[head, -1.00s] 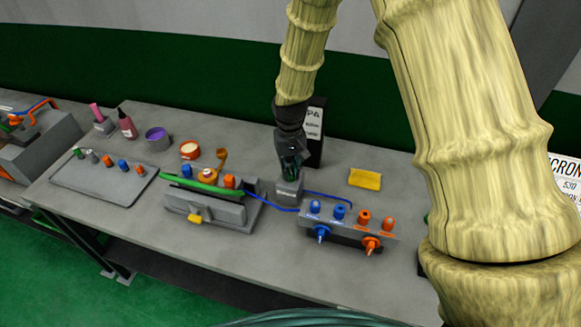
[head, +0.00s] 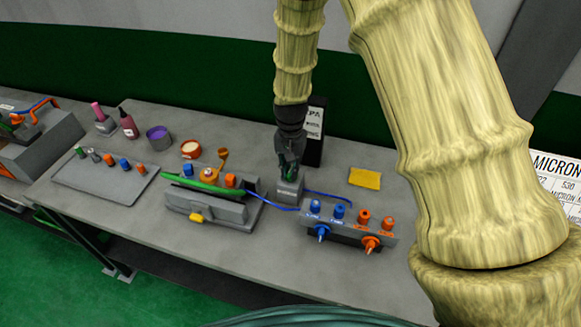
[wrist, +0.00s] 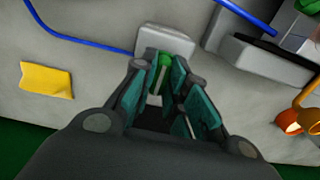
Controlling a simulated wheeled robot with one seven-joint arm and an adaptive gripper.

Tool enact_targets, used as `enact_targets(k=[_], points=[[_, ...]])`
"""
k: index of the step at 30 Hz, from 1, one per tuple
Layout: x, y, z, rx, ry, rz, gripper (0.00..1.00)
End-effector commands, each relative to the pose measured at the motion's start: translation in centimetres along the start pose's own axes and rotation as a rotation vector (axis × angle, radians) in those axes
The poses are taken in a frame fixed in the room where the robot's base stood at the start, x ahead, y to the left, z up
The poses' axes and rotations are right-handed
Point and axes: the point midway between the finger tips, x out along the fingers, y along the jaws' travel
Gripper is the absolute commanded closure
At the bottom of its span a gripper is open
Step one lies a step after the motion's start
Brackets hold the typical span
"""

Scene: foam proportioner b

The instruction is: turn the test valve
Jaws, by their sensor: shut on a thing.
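The test valve (head: 289,189) is a small grey block with a label on the bench, with blue hose on both sides. It also shows in the wrist view as a pale block (wrist: 167,40) with a green handle (wrist: 165,60) at its front. My gripper (head: 288,174) points down at the top of the block. In the wrist view my gripper (wrist: 163,77) has its teal-padded fingers on either side of the green handle and is shut on it. The lower part of the handle is partly hidden by the fingers.
A grey unit with a green handle (head: 205,186) stands left of the valve. A manifold with blue and orange caps (head: 347,235) stands at the front right. A yellow cloth (head: 365,178) lies to the right. A black sign (head: 313,130) stands close behind my gripper.

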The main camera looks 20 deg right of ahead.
Motion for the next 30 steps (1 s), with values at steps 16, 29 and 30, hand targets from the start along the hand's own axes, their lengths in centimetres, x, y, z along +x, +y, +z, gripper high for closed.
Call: enact_targets(k=[16,29,30], points=[[0.1,0.1,-0.1,0.003,0.001,0.0,0.63],[-1.3,0.0,-0.1,0.002,0.003,-0.001,0.63],[-1.7,0.0,-0.1,0.002,0.003,-0.001,0.63]])
